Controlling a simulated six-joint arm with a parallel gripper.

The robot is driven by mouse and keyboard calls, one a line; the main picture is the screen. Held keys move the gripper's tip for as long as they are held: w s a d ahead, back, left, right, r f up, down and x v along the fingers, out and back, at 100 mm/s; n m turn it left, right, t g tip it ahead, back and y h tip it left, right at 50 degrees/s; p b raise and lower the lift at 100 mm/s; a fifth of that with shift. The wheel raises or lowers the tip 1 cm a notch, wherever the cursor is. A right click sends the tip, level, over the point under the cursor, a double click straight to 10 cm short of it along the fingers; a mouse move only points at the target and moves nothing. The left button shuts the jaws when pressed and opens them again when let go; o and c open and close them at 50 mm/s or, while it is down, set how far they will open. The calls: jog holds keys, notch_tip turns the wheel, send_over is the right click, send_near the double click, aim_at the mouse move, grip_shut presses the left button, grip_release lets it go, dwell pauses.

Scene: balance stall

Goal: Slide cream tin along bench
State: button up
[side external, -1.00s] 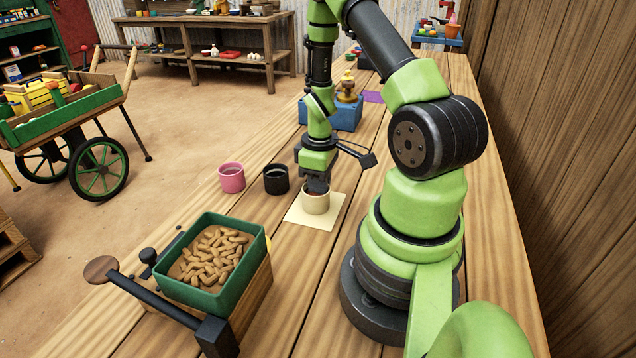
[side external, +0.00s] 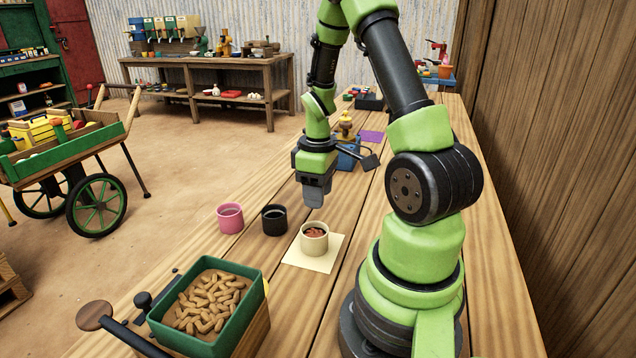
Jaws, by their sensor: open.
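The cream tin (side external: 314,242) stands upright on a pale yellow square mat (side external: 325,262) on the wooden bench. It holds some reddish-brown pieces. My gripper (side external: 312,198) is raised above the tin, pointing down, with a clear gap between them. It is open and empty; its fingers overlap in this view. A pink tin (side external: 230,218) and a black tin (side external: 274,220) stand on the bench to the left of the cream tin.
A green tray (side external: 241,311) of peanuts stands at the front left, beside a dark-handled lever with a wooden knob (side external: 95,315). A blue block with a yellow figure (side external: 346,130) and a purple mat (side external: 371,137) lie farther back. Bare planks surround the tins.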

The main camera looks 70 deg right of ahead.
jog(key=shift+r, duration=1.05)
jog(key=w+a+r+m+t, duration=0.2)
jog(key=w+a+r+t, duration=0.1)
jog(key=a+r, duration=0.7)
jog(key=s+a+r+m+t+y, duration=0.1)
jog(key=s+a+r+m+t, duration=0.1)
jog(key=s+a+r+t, duration=0.2)
jog(key=s+a+r, duration=0.3)
jog(key=a+r, duration=0.1)
jog(key=a, duration=0.2)
jog(key=shift+a+r+y, duration=0.25)
jog(key=shift+r+y, duration=0.15)
jog(key=shift+s, duration=0.1)
